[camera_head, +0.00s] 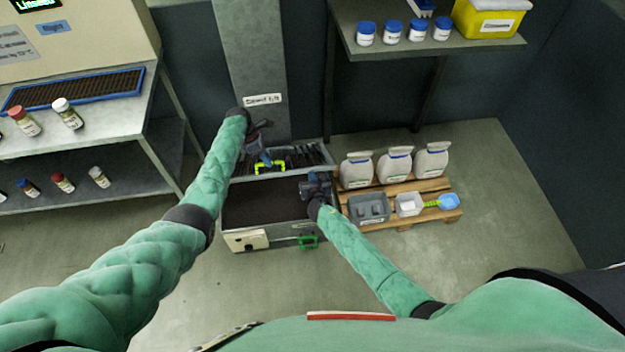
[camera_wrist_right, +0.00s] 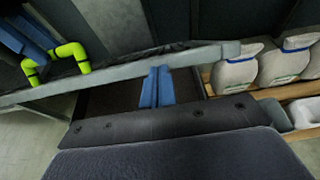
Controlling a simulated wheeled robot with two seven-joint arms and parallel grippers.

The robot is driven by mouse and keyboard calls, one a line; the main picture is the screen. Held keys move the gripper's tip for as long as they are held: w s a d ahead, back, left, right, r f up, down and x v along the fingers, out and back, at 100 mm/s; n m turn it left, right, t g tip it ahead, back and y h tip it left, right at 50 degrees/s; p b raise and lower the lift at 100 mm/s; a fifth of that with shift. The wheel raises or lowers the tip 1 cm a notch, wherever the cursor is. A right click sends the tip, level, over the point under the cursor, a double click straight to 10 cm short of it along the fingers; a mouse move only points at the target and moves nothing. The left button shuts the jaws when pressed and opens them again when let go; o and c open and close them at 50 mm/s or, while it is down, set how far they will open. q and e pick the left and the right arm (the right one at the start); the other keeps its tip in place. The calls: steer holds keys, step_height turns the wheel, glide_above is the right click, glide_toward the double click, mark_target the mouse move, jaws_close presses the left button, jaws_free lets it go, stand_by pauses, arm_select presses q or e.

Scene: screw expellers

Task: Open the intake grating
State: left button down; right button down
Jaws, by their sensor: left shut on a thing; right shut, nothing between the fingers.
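The intake box (camera_head: 222,218) stands on the floor under the seed lift column. Its grating (camera_head: 313,156) is at the back of the box, its front rail standing clear of the box front, and the dark inside (camera_head: 262,201) shows in front of it. My left gripper (camera_head: 266,160) is shut on the yellow-green handle (camera_head: 281,165) of the grating; the handle also shows in the right wrist view (camera_wrist_right: 70,48). My right gripper (camera_head: 318,187) is shut and empty at the box's right side. Its blue fingertips (camera_wrist_right: 156,87) are close to the grating's grey rail (camera_wrist_right: 130,71); I cannot tell whether they touch.
A green handle (camera_head: 308,242) and a pale plate (camera_head: 246,240) are on the box front. Right of the box, a wooden pallet (camera_head: 436,187) holds white bags (camera_head: 395,165), a grey bin (camera_head: 369,208) and a scoop (camera_head: 448,201). A metal shelf (camera_head: 150,135) stands left. Floor at the right is clear.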

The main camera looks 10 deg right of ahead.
arm_select(q)
steer(key=shift+w+a+f, duration=0.1)
steer(key=shift+a+f, duration=0.05)
steer(key=shift+f, duration=0.1)
steer(key=c, duration=1.4)
jaws_free()
steer(key=shift+f, duration=0.1)
